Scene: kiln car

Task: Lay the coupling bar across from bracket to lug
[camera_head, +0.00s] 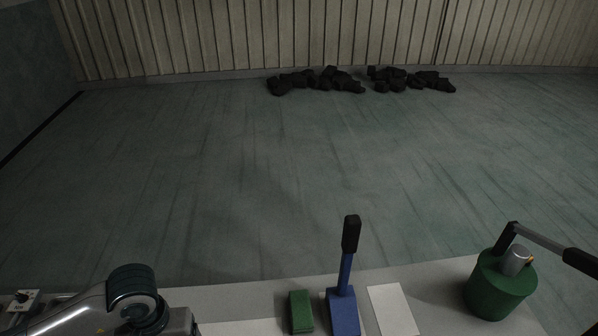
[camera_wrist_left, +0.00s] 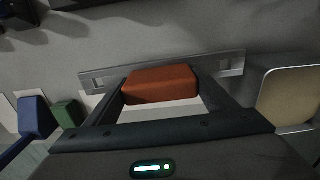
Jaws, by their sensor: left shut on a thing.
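In the left wrist view, the two dark fingers of my left gripper (camera_wrist_left: 162,86) are shut on an orange-red block. The block sits at the middle of a long grey metal bar, which I take as the coupling bar (camera_wrist_left: 225,66); it runs crosswise beyond the fingers, slightly tilted. Whether the bar touches anything beneath it cannot be told. In the head view, only my left arm shows at the bottom left; its gripper and the bar are out of that picture. I cannot identify the bracket or the lug in either view. My right gripper is in neither view.
In the head view, a blue lever (camera_head: 344,270) with a black grip stands beside a green block (camera_head: 300,312) and a white plate (camera_head: 392,310). A green drum (camera_head: 492,291) stands at right. A tan-faced box (camera_wrist_left: 291,96) is right of the bar. Dark rubble (camera_head: 318,80) lies far off.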

